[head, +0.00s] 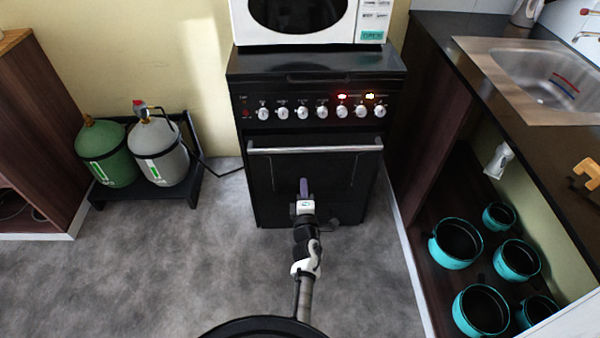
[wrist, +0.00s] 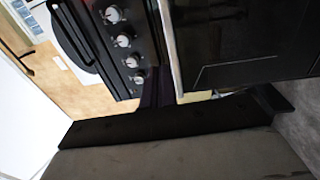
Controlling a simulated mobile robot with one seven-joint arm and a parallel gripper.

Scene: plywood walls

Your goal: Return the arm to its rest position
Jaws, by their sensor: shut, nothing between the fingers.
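My gripper (head: 304,186) is in the middle of the head view, in front of the black oven (head: 315,165). My arm reaches forward to it from the bottom of the picture. The gripper is shut and holds nothing. Its tip overlaps the oven door in the picture, below the silver door handle (head: 315,149); I cannot tell the exact gap. The wrist view is tilted sideways and shows the oven's knobs (wrist: 123,40), the handle (wrist: 170,45) and the dark door (wrist: 235,45).
A microwave (head: 370,20) stands on the oven. Green (head: 105,152) and grey (head: 158,150) gas cylinders sit on a black stand at left. At right, a counter holds a sink (head: 545,80), with several turquoise pots (head: 455,262) below. The grey floor (head: 170,265) at left is clear.

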